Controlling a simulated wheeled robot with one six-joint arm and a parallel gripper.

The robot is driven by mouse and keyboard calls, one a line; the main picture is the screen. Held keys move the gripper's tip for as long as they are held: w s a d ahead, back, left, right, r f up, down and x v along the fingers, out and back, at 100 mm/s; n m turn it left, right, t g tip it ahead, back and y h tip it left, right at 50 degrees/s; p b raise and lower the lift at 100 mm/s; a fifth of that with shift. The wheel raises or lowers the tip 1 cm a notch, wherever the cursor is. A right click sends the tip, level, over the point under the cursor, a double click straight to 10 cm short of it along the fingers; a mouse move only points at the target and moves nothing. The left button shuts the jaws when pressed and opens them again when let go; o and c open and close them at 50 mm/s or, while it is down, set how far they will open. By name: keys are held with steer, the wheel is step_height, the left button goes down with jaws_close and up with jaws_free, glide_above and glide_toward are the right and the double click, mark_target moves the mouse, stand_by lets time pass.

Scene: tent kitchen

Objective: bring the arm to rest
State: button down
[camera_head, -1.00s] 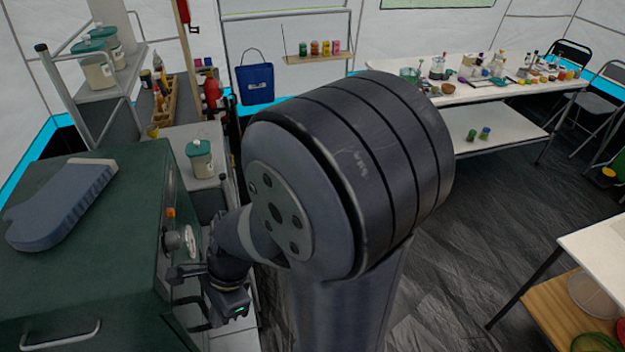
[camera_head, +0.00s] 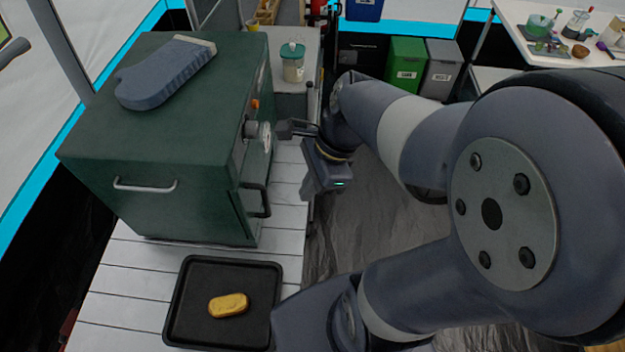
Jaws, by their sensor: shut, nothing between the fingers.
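My arm reaches in from the right of the view and bends back toward a dark green oven-like box (camera_head: 165,150). My gripper (camera_head: 281,129) is at the arm's far end, with its dark fingers pointing left toward the knob (camera_head: 262,134) on the box's front. The fingers are shut with nothing between them. They look close to the knob; I cannot tell whether they touch it. The door handle (camera_head: 258,200) is below the knob.
A blue oven mitt (camera_head: 168,70) lies on the box. A black tray (camera_head: 185,325) with a yellow-brown loaf (camera_head: 228,305) is on the white slatted counter (camera_head: 125,280). A lidded jar (camera_head: 292,62), green bin (camera_head: 406,62) and grey bin (camera_head: 442,68) stand behind. Floor shows right of the counter.

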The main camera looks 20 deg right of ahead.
steer(key=shift+v, duration=0.75)
steer(key=shift+s+f, duration=0.1)
steer(key=w+a+f, duration=0.3)
steer(key=a+f, duration=0.4)
steer(key=f, duration=0.2)
steer(key=shift+b, duration=0.4)
steer(key=shift+a, duration=0.1)
